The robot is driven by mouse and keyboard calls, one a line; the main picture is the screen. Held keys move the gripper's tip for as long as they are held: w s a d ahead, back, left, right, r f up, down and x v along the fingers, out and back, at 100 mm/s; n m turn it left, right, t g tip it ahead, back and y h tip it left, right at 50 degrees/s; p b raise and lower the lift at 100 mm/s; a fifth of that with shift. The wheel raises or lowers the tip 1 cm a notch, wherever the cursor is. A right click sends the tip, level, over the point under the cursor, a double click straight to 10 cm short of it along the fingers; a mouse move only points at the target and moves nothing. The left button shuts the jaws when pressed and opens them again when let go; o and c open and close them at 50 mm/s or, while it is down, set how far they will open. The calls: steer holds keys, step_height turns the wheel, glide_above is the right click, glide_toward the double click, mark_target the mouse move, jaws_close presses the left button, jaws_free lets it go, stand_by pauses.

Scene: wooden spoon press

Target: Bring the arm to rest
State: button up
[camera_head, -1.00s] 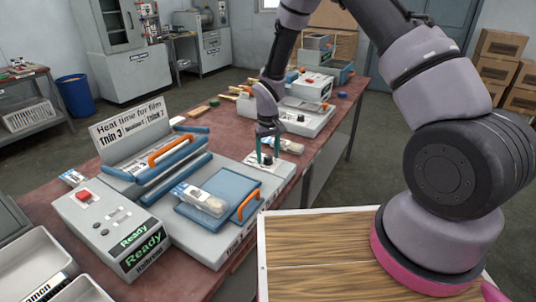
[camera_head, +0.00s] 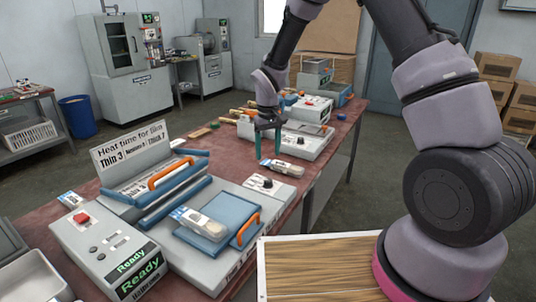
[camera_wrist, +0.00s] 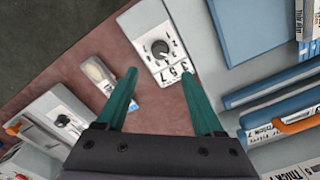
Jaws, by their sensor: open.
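My gripper (camera_head: 268,142) is in the air above the red-brown table (camera_head: 62,232), its green fingers apart and empty. In the wrist view my gripper (camera_wrist: 160,95) has its two fingers spread, with a knob panel (camera_wrist: 160,48) beyond and between them. The same knob panel (camera_head: 268,184) is at the right of the sealing press in the head view, below and apart from the fingertips. A bagged item (camera_head: 282,168) lies on the table just beyond the knob panel. It also shows left of the fingers in the wrist view (camera_wrist: 98,75).
The press has an orange-handled lid (camera_head: 170,172), a blue plate (camera_head: 232,215) carrying another bagged item (camera_head: 200,222), and a box with a red button (camera_head: 82,218) reading "Ready". A second machine (camera_head: 300,140) stands farther back. A wooden-topped surface (camera_head: 315,268) is in front.

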steer(key=s+d+r+m+t, duration=0.15)
steer(key=d+r, duration=0.25)
steer(key=r, duration=0.4)
steer(key=s+d+r+m+t+y, duration=0.1)
steer(key=s+d+r, duration=0.1)
steer(key=d+r, duration=0.35)
steer(key=s+d+r+m+t, duration=0.1)
steer(key=s+d+r+m, duration=0.15)
steer(key=r, duration=0.75)
steer(key=s+d+r+m+t, duration=0.1)
steer(key=s+d+r, duration=0.1)
steer(key=s, duration=0.4)
steer(key=s+d+r+m+t, duration=0.1)
steer(key=s+d+r, duration=0.2)
steer(key=s, duration=0.3)
steer(key=s+d+r+m+t+y, duration=0.1)
steer(key=s+d+r, duration=0.2)
steer(key=s+r, duration=0.2)
steer(key=shift+s+d+m+t, duration=0.25)
steer(key=shift+s+m+t, duration=0.05)
steer(key=shift+s+t, duration=0.1)
